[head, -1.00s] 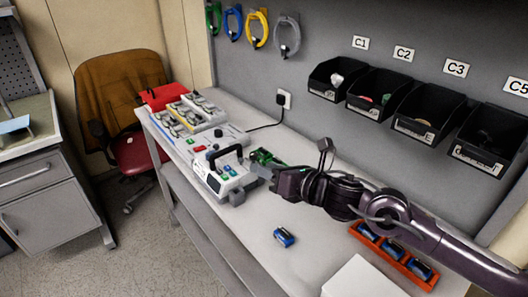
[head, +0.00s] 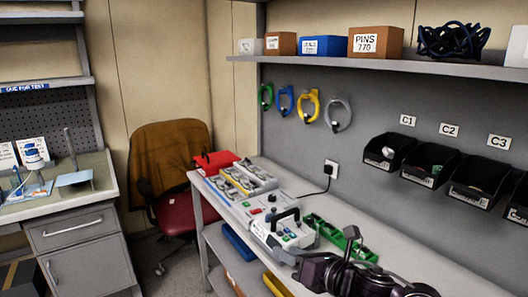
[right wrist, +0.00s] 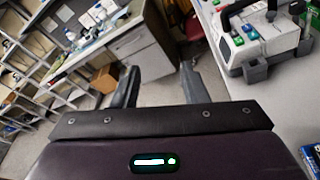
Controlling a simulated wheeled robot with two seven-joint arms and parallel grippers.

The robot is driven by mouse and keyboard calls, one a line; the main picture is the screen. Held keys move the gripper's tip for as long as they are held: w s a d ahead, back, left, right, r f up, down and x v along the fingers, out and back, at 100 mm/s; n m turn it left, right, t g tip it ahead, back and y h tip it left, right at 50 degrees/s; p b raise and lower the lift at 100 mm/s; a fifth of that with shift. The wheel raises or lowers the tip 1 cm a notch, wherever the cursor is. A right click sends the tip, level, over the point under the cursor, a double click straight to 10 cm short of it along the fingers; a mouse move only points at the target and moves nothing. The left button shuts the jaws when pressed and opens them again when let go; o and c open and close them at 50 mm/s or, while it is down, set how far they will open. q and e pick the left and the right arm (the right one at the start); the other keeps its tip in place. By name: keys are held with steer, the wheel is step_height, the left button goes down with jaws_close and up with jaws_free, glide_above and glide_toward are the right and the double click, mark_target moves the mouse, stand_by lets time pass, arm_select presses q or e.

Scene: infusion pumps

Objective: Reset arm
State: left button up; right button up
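My right arm enters the head view at the bottom right, and its gripper (head: 302,270) is beside the near end of the white pump (head: 290,236). In the right wrist view the two fingers of my right gripper (right wrist: 159,85) are spread apart, with floor and a far cabinet showing between them and nothing held. The pump, with its black handle and coloured buttons, stands on the bench to the right of the fingers in the right wrist view (right wrist: 258,45). My left gripper is not in view.
A green tray (head: 362,252) lies behind the pump. A tray of grey parts (head: 232,188) and a red bin (head: 216,160) stand at the bench's far end. Black bins (head: 388,152) hang on the wall under a shelf (head: 390,66). A chair (head: 172,175) stands left of the bench.

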steer(key=s+d+f+n+g+h, duration=0.3)
steer(key=s+d+f+n, duration=0.2)
steer(key=s+f+n, duration=0.5)
steer(key=s+d+f+n+g+h, duration=0.35)
steer(key=s+n, duration=0.45)
steer(key=n, duration=0.5)
steer(key=s+d+f+n+g+h, duration=0.2)
steer(key=s+d+f+n+h, duration=0.3)
steer(key=s+n, duration=0.55)
step_height(320, 180, down, 33)
steer(key=n+g+y, duration=0.1)
steer(key=n+y, duration=0.1)
steer(key=s+d+f, duration=0.1)
steer(key=s+f, duration=0.7)
steer(key=s, duration=0.1)
steer(key=s+d+f+g, duration=0.1)
steer(key=s+d+f, duration=0.1)
steer(key=s+f, duration=0.6)
steer(key=shift+s+d+h, duration=0.25)
steer(key=shift+s+h, duration=0.1)
steer(key=shift+s, duration=0.7)
